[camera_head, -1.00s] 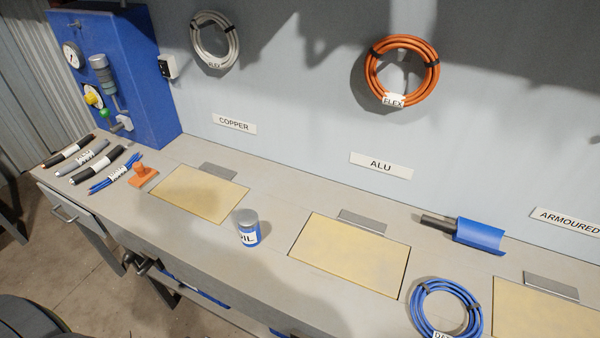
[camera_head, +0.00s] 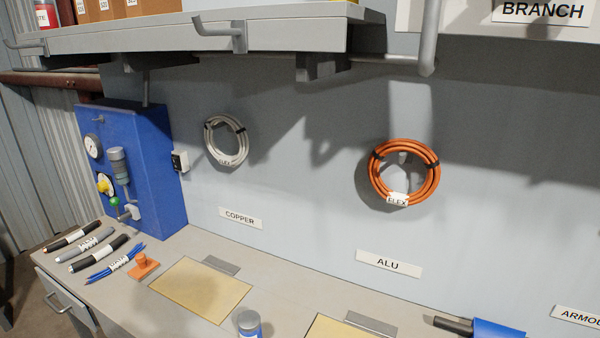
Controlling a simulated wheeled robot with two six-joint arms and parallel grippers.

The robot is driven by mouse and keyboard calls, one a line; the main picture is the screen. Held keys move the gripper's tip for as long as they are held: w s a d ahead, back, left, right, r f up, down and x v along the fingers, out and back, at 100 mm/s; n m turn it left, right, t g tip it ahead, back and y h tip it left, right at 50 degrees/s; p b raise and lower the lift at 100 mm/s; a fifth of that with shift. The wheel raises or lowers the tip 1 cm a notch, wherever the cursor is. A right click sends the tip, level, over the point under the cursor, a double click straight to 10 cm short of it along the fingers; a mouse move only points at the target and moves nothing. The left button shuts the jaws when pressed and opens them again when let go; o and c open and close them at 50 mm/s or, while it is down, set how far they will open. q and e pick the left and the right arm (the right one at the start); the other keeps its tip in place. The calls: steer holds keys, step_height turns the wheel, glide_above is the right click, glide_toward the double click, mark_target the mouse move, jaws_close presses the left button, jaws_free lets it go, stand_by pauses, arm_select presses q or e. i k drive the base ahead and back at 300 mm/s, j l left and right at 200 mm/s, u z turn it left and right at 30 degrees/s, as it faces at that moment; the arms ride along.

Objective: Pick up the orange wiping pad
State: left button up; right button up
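The orange wiping pad (camera_head: 145,267) lies on the grey workbench at the left, with its knob handle upward. It sits just right of a bundle of blue wires (camera_head: 116,262) and left of the yellow panel (camera_head: 200,291) under the COPPER sign. Nothing covers it. Neither of my grippers shows in this view.
Several labelled cable pieces (camera_head: 92,251) lie left of the pad. A blue gauge box (camera_head: 150,170) stands behind them. A blue can (camera_head: 249,324) and a blue scoop (camera_head: 497,328) are at the lower edge. A grey shelf (camera_head: 190,37) overhangs the bench. Cable coils hang on the wall.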

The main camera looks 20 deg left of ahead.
mark_target(145, 266)
steer(key=u, duration=1.75)
